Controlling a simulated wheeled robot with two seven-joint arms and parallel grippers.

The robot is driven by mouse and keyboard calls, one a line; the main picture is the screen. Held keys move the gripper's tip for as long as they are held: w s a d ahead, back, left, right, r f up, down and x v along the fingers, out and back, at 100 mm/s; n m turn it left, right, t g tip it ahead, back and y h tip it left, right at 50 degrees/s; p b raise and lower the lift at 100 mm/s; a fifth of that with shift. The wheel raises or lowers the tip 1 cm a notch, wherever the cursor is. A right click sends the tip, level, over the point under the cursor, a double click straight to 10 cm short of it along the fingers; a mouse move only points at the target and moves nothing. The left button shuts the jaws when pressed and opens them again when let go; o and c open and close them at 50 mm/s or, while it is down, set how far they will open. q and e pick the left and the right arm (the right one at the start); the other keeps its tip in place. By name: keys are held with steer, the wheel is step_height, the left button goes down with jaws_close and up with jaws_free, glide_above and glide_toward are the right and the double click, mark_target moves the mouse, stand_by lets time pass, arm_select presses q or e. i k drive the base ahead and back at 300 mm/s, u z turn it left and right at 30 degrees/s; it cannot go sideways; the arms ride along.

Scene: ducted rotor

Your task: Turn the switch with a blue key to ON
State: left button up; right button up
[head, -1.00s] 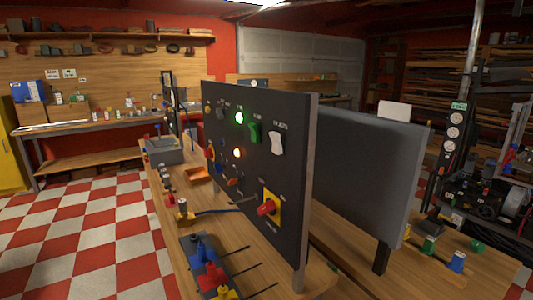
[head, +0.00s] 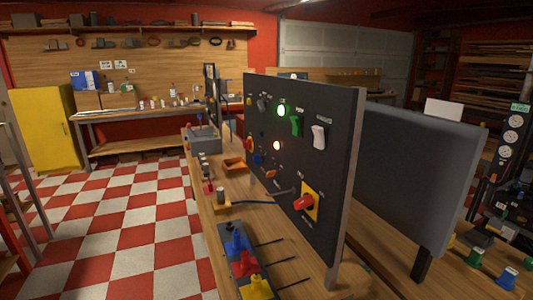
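A black upright control panel (head: 330,187) stands on the wooden bench, seen at an angle from its right end. It carries a lit green lamp (head: 281,111), a lit pale yellow lamp (head: 276,145), a green rocker switch (head: 296,125), a white rocker switch (head: 319,136) and a red rotary handle (head: 304,202) on a yellow plate. A small blue part (head: 257,159) shows low on the panel's left side; I cannot tell whether it is the blue key. Panel labels are too small to read. Neither gripper is in view.
A dark block with blue, red and yellow pieces (head: 243,264) lies on the bench front. An orange tray (head: 234,165) and a grey box (head: 205,140) stand farther back. A second grey panel (head: 415,175) stands right. Checkered floor (head: 120,225) is clear at left.

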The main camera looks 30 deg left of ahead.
mark_target(257, 159)
steer(key=k, duration=1.3)
steer(key=u, duration=0.6)
steer(key=i, duration=1.25)
steer(key=z, duration=0.2)
